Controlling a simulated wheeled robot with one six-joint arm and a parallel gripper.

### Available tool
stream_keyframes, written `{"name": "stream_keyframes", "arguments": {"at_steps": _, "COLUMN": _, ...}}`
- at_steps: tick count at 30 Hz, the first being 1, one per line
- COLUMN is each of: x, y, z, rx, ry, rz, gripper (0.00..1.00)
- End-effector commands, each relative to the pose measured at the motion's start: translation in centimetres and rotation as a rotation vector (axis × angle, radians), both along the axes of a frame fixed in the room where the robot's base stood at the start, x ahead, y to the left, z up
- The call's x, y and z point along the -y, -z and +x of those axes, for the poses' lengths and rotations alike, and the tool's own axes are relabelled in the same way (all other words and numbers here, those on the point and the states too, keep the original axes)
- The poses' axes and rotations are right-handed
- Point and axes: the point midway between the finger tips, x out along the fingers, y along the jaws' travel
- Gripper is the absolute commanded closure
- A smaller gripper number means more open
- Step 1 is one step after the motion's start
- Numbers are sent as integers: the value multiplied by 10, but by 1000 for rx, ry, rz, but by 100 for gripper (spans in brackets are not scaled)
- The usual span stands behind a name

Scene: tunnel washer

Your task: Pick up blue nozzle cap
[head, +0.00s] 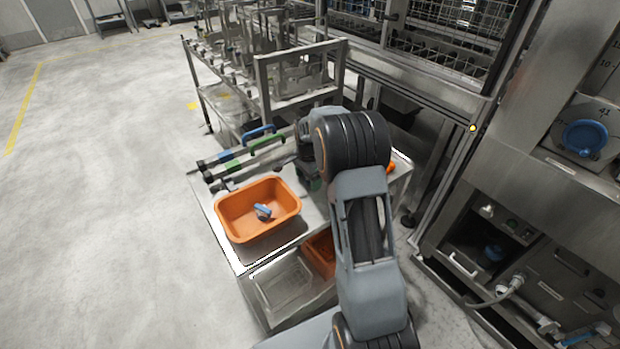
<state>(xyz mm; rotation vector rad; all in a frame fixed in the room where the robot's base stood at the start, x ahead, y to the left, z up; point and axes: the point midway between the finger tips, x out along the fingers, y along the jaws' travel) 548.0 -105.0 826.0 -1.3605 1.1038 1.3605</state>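A small blue piece (263,210) with a grey-white part lies in the orange bin (230,236) on the steel cart. I cannot tell whether it is the blue nozzle cap; it is too small to make out. A round blue cap-like disc (585,137) is on the machine panel at the right. My arm reaches over the cart, and its wrist end is right of the orange bin, near the cart's back. My gripper (309,174) is mostly hidden by my arm, and its fingertips do not show. What it may hold is hidden.
Tools with blue and green handles (266,141) lie on the cart behind the bin. A clear tray (284,284) and another orange bin (320,252) are on the lower shelf. A steel rack (300,85) stands behind. The floor at the left is clear.

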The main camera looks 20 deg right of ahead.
Motion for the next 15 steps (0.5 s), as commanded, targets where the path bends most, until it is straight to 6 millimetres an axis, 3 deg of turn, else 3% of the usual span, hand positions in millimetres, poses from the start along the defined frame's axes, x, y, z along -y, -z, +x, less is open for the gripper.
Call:
{"name": "stream_keyframes", "arguments": {"at_steps": 12, "x": 0, "y": 0, "z": 0, "rx": 0, "ry": 0, "rz": 0, "gripper": 63}}
{"name": "stream_keyframes", "arguments": {"at_steps": 15, "x": 0, "y": 0, "z": 0, "rx": 0, "ry": 0, "rz": 0, "gripper": 64}}
